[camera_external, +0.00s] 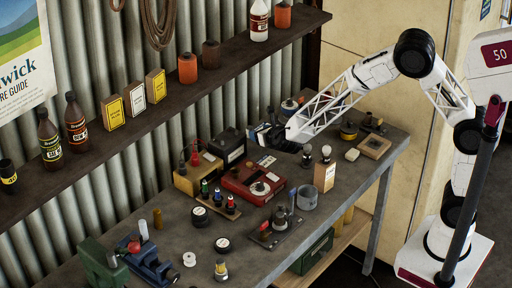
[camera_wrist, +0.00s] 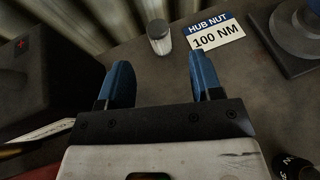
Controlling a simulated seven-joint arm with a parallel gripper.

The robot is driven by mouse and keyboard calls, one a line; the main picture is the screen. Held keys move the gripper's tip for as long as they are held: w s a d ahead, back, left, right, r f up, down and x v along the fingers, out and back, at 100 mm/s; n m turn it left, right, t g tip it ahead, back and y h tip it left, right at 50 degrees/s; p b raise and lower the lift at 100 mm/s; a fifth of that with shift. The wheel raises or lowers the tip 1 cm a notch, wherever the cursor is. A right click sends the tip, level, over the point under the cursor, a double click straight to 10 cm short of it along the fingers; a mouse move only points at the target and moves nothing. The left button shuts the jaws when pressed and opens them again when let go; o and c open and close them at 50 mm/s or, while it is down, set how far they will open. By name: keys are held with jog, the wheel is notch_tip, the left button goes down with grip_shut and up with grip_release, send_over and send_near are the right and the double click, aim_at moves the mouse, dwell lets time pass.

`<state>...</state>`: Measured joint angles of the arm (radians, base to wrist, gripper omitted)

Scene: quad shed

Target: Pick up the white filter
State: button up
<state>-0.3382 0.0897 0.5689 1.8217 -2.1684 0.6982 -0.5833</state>
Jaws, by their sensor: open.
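A small upright cylinder with a pale body and greyish top (camera_wrist: 159,38), which looks like the white filter, stands on the bench in the wrist view. It is beyond my open fingertips, roughly midway between them, and not touched. My gripper (camera_wrist: 163,80) has two blue fingers set wide apart with nothing between them. In the external view my gripper (camera_external: 265,134) is low over the back of the bench, and I cannot make out the cylinder there.
A "HUB NUT 100 NM" card (camera_wrist: 216,36) lies right of the cylinder. A dark box (camera_wrist: 45,75) stands close to the left finger. A dark round-based object (camera_wrist: 295,35) is at the upper right. A red case (camera_external: 252,181) and other workshop items crowd the bench (camera_external: 325,217).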

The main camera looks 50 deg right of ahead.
aim_at(249, 129)
jog(key=shift+x, duration=1.3)
jog(key=shift+x, duration=2.55)
jog(key=shift+w+a+r, duration=0.1)
jog(key=shift+c, duration=0.2)
jog(key=c, duration=0.9)
